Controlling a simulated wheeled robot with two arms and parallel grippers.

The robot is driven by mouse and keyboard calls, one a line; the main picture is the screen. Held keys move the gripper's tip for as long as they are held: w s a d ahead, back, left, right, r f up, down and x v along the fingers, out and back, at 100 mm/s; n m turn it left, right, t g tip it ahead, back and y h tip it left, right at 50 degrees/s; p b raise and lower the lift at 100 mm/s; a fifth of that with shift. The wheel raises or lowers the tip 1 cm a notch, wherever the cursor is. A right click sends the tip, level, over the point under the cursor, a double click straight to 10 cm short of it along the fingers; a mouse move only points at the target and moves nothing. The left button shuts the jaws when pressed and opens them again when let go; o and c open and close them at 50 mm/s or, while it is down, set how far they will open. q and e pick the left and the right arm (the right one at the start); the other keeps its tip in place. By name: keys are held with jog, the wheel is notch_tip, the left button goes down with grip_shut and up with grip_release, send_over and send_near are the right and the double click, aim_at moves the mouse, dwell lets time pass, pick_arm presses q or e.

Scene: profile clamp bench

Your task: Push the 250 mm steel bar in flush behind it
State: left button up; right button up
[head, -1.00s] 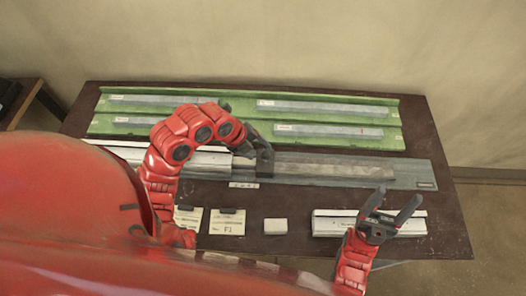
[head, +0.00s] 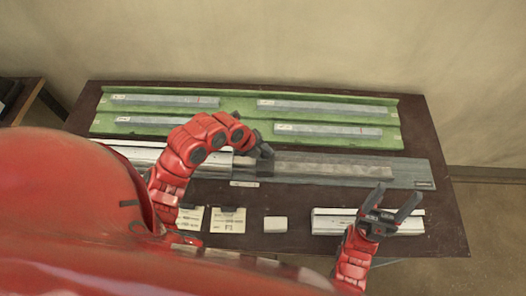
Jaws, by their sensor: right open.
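A grey fixture plate (head: 410,174) runs across the middle of the bench. A pale metal profile (head: 210,162) lies on its left part, partly behind my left arm. A long, flat grey strip (head: 335,170) lies to its right; I cannot tell whether this is a bar or the fixture's bed. My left gripper (head: 264,160) points down at the profile's right end, at a small dark block. Its fingertips blend with the dark parts, so its opening and any contact are unclear. My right gripper (head: 392,208) is open and empty above the front right. I cannot identify the 250 mm steel bar.
A green tray (head: 245,105) at the back holds several labelled grey bars (head: 320,106). In front lie paper cards (head: 228,220), a small pale block (head: 275,224) and a pale rail (head: 326,222) under my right gripper. The bench's right edge is clear.

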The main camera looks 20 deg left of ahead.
pick_arm(q)
grip_shut()
dwell(0.9)
